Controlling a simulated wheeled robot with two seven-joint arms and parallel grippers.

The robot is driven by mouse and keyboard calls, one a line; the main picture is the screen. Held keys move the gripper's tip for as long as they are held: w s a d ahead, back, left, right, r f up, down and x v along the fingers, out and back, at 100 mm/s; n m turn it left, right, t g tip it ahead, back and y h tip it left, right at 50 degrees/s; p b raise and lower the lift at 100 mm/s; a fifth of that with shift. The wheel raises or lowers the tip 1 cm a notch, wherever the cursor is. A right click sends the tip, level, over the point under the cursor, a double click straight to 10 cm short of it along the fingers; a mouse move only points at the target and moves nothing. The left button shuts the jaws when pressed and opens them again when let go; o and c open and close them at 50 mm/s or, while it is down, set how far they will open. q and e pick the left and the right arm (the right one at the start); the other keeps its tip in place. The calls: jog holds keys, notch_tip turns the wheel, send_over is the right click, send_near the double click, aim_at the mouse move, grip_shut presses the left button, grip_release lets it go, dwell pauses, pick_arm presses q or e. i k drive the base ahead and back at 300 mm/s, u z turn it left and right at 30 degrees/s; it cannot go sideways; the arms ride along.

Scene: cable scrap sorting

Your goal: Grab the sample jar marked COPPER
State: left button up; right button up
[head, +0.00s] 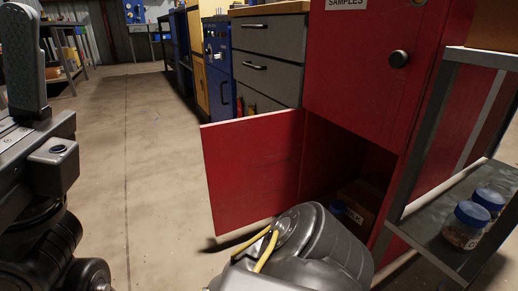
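No label reading COPPER is legible in the head view. A clear jar with a blue lid (468,226) and reddish-brown contents stands on the grey metal shelf at the right. A second blue-lidded jar (489,198) stands just behind it. The red cabinet marked SAMPLES (360,60) has its lower door (252,165) open. My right arm is in front of that opening, and its gripper is out of sight. My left gripper (28,65) shows at the left edge as one upright grey finger, far from the jars; its opening cannot be judged.
The open door juts out to the left of the cabinet. Grey drawers (268,55) and a blue cabinet (218,70) stand behind. The concrete floor (150,170) at the left is mostly clear.

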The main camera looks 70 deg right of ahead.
aim_at(463, 228)
jog(key=i, duration=1.35)
jog(key=z, duration=4.75)
